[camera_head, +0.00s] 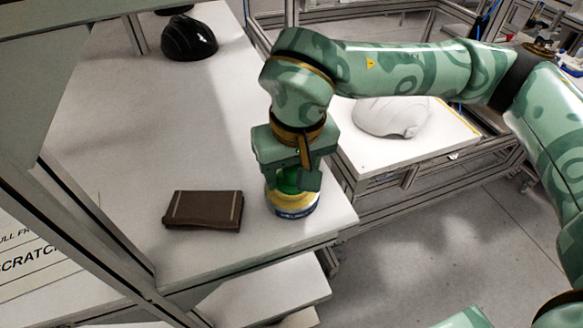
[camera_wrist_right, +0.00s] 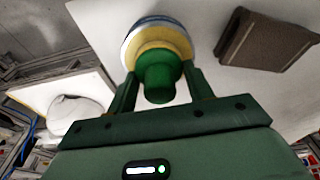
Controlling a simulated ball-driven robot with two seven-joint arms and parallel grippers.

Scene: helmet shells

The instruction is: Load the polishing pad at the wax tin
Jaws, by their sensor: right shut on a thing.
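My right gripper (camera_head: 297,178) points down over the wax tin (camera_head: 292,213) near the front edge of the white table. It is shut on the green handle of the polishing pad (camera_head: 286,183), which also shows between the two fingers in the right wrist view (camera_wrist_right: 160,75). The tin has a blue and white side and shows yellow at its top; in the wrist view the tin (camera_wrist_right: 150,22) is right behind the pad. The pad's underside is hidden, so I cannot tell whether it touches the wax. My left gripper is not in view.
A brown folded cloth or pad (camera_head: 204,209) lies left of the tin. A black helmet shell (camera_head: 188,38) stands at the back of the table. A white helmet shell (camera_head: 391,116) sits on another table to the right. The table's middle is clear; a frame post stands at left.

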